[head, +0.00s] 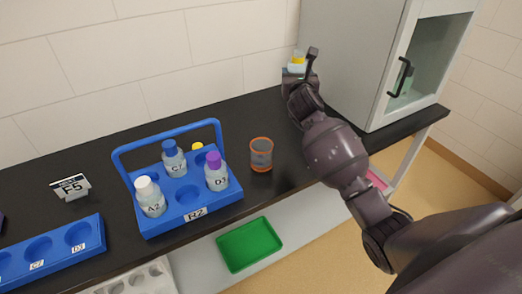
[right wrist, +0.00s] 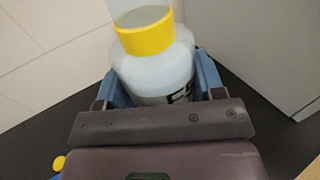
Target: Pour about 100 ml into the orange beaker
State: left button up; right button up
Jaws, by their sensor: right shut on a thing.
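The orange beaker (head: 261,155), see-through with an orange rim and base, stands upright on the black bench right of the blue rack. My right gripper (head: 297,72) is beyond it, near the cabinet. It is shut on a pale bottle (head: 297,67) with a yellow band, seen small in the head view. In the right wrist view, blue fingers (right wrist: 158,88) flank the bottle (right wrist: 152,68), whose yellow band (right wrist: 146,33) has a clear part above it. Its label is mostly hidden. I cannot tell the liquid level in the beaker. My left gripper is not in view.
The blue handled rack (head: 190,215) holds bottles with white (head: 150,197), blue (head: 174,158) and purple (head: 217,171) caps. A small yellow thing (head: 197,146) shows at its back. The grey cabinet (head: 350,65) stands close at right. A green tray (head: 249,245) lies below the bench.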

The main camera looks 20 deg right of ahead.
jog(key=shift+w+f+n+t+y+b, duration=0.4)
jog(key=shift+w+f+n+y+b, duration=0.25)
jog(key=shift+w+y, duration=0.25)
jog(key=f+n+y+b, duration=0.1)
jog(key=f+n+y, duration=0.2)
jog(key=f+y, duration=0.1)
jog(key=w+a+f+n+g+y+b, duration=0.1)
jog(key=f+n+y+b, duration=0.1)
jog(key=f+y, duration=0.3)
jog(key=w+a+f+n+g+y+b, duration=0.1)
jog(key=f+n+y, duration=0.3)
jog(key=n+y, duration=0.1)
jog(key=shift+f+y, duration=0.25)
jog(key=shift+y, duration=0.45)
jog(key=s+a+f+n+g+y, duration=0.2)
jog(key=n+g+y, duration=0.1)
jog(key=shift+s+f, duration=0.1)
jog(key=shift+s, duration=0.25)
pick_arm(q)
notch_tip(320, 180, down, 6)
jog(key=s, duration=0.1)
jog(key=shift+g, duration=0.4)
pick_arm(e)
jog(key=shift+s+a+n+g+y, duration=0.65)
jog(key=shift+s+n+g+y, duration=0.25)
jog(key=shift+g+y, duration=0.2)
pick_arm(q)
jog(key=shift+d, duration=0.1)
pick_arm(e)
jog(key=shift+s, duration=0.1)
